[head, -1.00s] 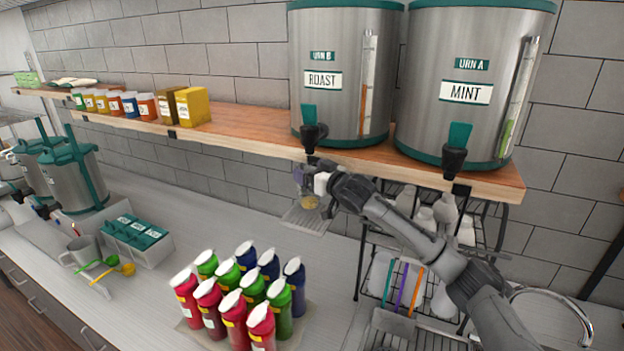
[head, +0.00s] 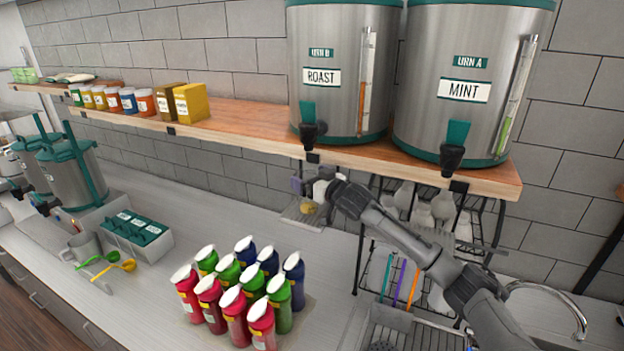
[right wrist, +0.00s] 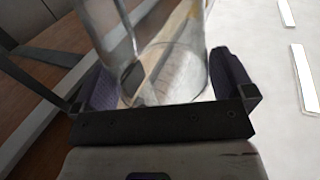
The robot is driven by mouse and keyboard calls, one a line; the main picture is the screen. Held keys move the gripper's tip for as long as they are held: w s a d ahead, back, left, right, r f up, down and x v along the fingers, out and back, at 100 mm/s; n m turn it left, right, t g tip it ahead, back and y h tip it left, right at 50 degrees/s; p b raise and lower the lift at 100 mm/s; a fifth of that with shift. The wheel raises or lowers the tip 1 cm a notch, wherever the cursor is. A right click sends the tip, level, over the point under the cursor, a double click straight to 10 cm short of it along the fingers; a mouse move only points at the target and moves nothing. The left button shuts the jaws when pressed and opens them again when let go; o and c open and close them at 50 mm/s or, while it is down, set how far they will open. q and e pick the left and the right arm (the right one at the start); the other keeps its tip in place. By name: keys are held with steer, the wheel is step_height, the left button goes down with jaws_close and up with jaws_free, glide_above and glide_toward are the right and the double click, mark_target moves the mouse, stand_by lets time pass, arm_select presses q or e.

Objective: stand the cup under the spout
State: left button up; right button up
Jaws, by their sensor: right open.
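My right gripper (head: 312,188) is below the ROAST urn's spout (head: 311,132), in front of the wall under the shelf. In the right wrist view my open fingers (right wrist: 172,85) stand on both sides of a clear cup (right wrist: 165,60), with a gap visible on the right. In the head view the gripper mostly hides the cup; a small amber patch (head: 308,208) shows just under it, perhaps its contents. A grey drip tray (head: 300,219) lies below. Whether the cup's base touches the tray is hard to tell. My left gripper is out of view.
The MINT urn (head: 463,75) stands right of the ROAST urn on the wooden shelf (head: 240,130). Several coloured bottles (head: 240,295) crowd the counter in front. A wire rack (head: 405,250) stands at the right, beside the sink.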

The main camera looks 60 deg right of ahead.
steer(key=shift+r, duration=0.15)
steer(key=b+v, duration=0.3)
steer(key=v, duration=0.9)
steer(key=shift+b, duration=0.35)
steer(key=s+a+f+n+g+y, duration=0.15)
steer(key=a+f, duration=0.35)
steer(key=f, duration=0.5)
steer(key=s+a+f+g, duration=0.3)
steer(key=a+f, duration=0.2)
steer(key=f, duration=0.5)
steer(key=s+a+f+n+g+y, duration=0.1)
steer(key=s+a+f+g, duration=0.3)
steer(key=f, duration=0.6)
steer(key=s+a+f+n+g+y, duration=0.1)
steer(key=s+a+f, duration=0.2)
steer(key=a, duration=0.5)
steer(key=s+a+f+n+g+y, duration=0.1)
steer(key=s+a+f+g, duration=0.1)
steer(key=s+a, duration=0.4)
steer(key=s+a+f+n+g+y, duration=0.1)
steer(key=s+a, duration=0.4)
steer(key=a, duration=0.7)
step_height(320, 180, down, 3)
steer(key=shift+s+a+r+g, duration=0.1)
steer(key=shift+s+a+g, duration=0.15)
steer(key=shift+g, duration=0.3)
